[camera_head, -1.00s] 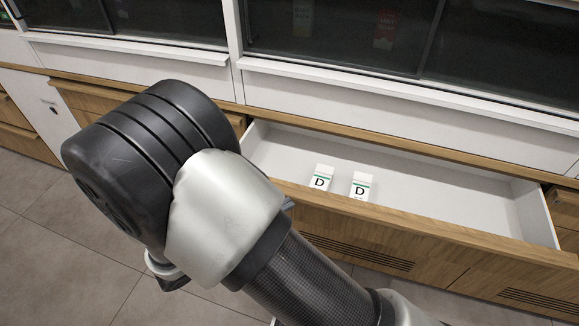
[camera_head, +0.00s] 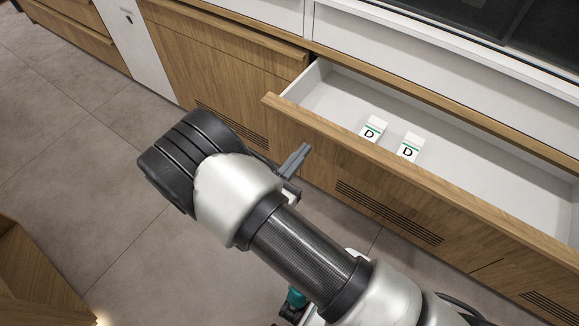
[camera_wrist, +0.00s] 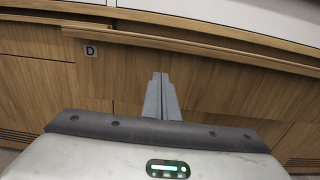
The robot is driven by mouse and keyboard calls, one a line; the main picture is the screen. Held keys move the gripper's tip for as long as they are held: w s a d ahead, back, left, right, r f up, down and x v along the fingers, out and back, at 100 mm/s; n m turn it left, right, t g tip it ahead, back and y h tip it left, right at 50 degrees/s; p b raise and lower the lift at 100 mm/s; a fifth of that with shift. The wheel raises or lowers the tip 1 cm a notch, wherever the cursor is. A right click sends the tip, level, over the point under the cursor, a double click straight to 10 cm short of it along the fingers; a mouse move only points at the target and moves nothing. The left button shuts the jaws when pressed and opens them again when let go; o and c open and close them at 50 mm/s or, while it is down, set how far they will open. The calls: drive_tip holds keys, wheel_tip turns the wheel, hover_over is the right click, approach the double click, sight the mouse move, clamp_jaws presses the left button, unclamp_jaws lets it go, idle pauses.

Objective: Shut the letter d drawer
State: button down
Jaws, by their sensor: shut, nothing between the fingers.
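The letter d drawer (camera_head: 345,145) is pulled out from the counter, with a wooden front and a white inside. Two white boxes marked D, one on the left (camera_head: 372,129) and one on the right (camera_head: 410,148), stand inside it. In the wrist view the drawer front (camera_wrist: 215,85) faces me, with a small D label (camera_wrist: 91,50) at its upper left. My gripper (camera_head: 303,150) is shut and empty, in front of the drawer's outer face. Its fingers also show in the wrist view (camera_wrist: 161,80), pointing at the wooden front. I cannot tell whether they touch it.
A closed wooden cabinet front (camera_head: 215,65) stands left of the open drawer. Dark glass cases (camera_head: 540,30) rise behind the counter. The tiled floor (camera_head: 70,130) at left is clear. A wooden corner (camera_head: 35,265) shows at lower left.

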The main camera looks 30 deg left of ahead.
sight(316, 135)
drive_tip(key=shift+w, duration=1.95)
drive_tip(key=w+b, duration=0.1)
drive_tip(key=w, duration=0.6)
drive_tip(key=w+b, duration=0.2)
drive_tip(key=w, duration=0.5)
drive_tip(key=w+d+b, duration=0.1)
drive_tip(key=w+b, duration=0.1)
drive_tip(key=w, duration=0.5)
drive_tip(key=shift+w, duration=0.25)
drive_tip(key=shift+w+b, duration=0.3)
drive_tip(key=shift+w, duration=0.15)
drive_tip(key=shift+w+r, duration=0.1)
drive_tip(key=shift+r, duration=0.05)
drive_tip(key=shift+w+r, duration=0.1)
drive_tip(key=shift+r, duration=0.05)
